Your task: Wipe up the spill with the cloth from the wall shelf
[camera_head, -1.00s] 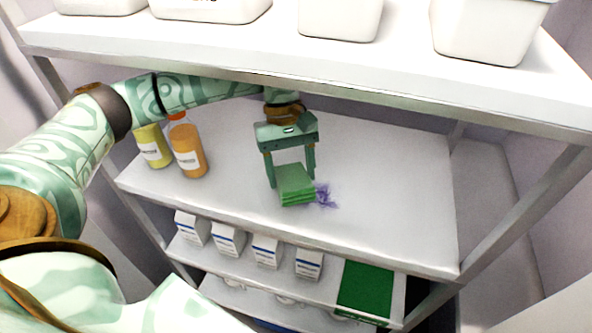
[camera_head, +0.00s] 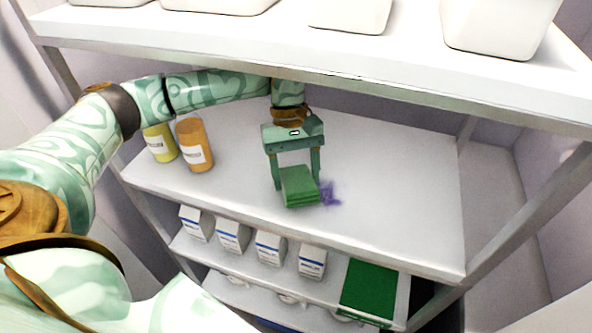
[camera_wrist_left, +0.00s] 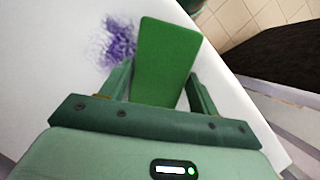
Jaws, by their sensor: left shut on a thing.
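My left gripper (camera_head: 298,182) is shut on a folded green cloth (camera_head: 300,188) at the white middle shelf. The cloth also shows between the fingers in the left wrist view (camera_wrist_left: 166,58). The purple spill (camera_head: 330,193) lies on the shelf just right of the cloth in the head view. In the left wrist view the spill (camera_wrist_left: 117,42) shows left of the cloth, beside it. Part of the spill may be hidden under the cloth. I cannot tell whether the cloth touches the shelf. My right gripper is not in view.
An orange bottle (camera_head: 194,146) and a yellow bottle (camera_head: 159,143) stand at the left of the middle shelf (camera_head: 400,190). An upper shelf (camera_head: 330,62) with white tubs hangs above. Small white boxes (camera_head: 233,236) and a green item (camera_head: 368,288) sit below. The middle shelf's right side is clear.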

